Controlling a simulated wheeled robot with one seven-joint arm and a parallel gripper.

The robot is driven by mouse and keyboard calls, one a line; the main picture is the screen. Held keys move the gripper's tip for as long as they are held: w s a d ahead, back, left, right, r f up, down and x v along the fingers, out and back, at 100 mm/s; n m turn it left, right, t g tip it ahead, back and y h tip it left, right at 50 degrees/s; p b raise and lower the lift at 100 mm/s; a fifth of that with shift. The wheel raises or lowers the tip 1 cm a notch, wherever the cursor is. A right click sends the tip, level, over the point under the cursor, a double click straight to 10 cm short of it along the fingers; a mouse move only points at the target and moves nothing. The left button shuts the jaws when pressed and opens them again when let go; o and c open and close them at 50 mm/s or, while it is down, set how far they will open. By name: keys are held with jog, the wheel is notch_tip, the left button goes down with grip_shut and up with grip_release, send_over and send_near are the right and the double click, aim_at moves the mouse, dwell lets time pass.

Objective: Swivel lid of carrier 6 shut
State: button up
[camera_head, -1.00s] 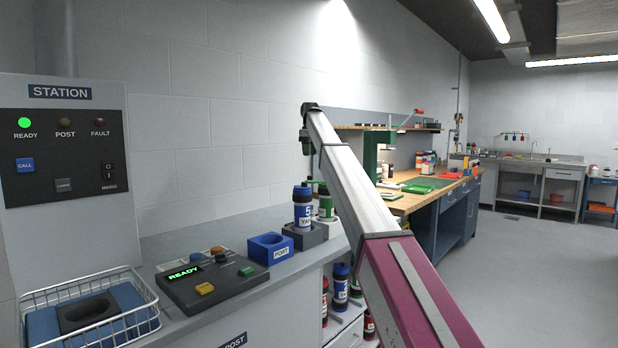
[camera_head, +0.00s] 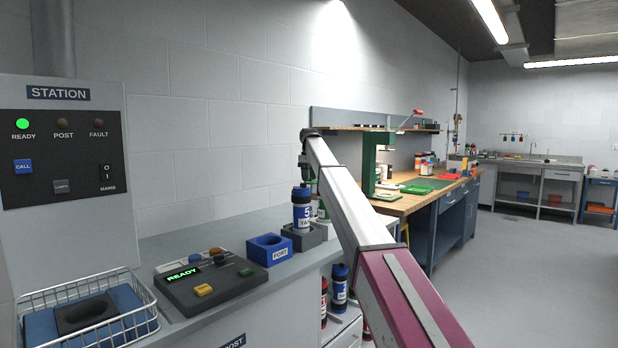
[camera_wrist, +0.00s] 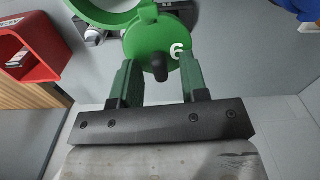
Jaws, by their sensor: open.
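In the wrist view a green round lid (camera_wrist: 150,38) is marked with a white 6 and bears a dark knob (camera_wrist: 160,70). The lid lies swung beside a green ring (camera_wrist: 108,8), the rim of carrier 6, cut off by the top edge. My gripper (camera_wrist: 158,66) is open, with one finger on either side of the knob; contact is unclear. In the head view the green carrier 6 (camera_head: 323,210) stands on the counter, partly hidden by the blue carrier 5 (camera_head: 301,212) and my arm.
Carrier 5 stands in a grey holder (camera_head: 304,238) close in front of carrier 6. A red open box (camera_wrist: 38,60) is at left in the wrist view. A wire basket (camera_head: 88,312) is nearest.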

grip_shut()
